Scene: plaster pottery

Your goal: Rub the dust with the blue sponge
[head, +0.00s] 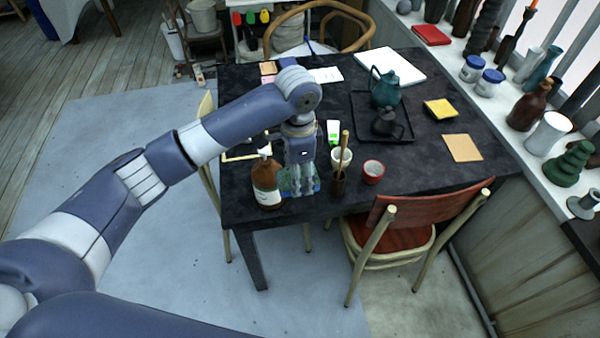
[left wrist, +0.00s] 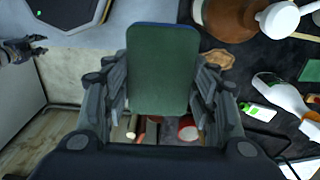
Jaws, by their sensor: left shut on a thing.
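My left gripper (head: 300,190) points down over the near left part of the dark table (head: 236,205). In the left wrist view the left gripper (left wrist: 160,118) is shut on the sponge (left wrist: 162,70), which shows a dark green face with a blue edge. The sponge's edge (head: 313,186) also shows below the fingers in the head view. I cannot tell whether it touches the table. A tan-brown patch (left wrist: 219,58), perhaps the dust, lies beside the sponge in the left wrist view. My right gripper (left wrist: 36,46) is small at the left edge there, away from the table, its fingers apart.
A brown pump bottle (head: 266,182) stands close left of the left gripper. A black tray (head: 403,133) holds dark pots. A chair (head: 400,232) stands in front.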

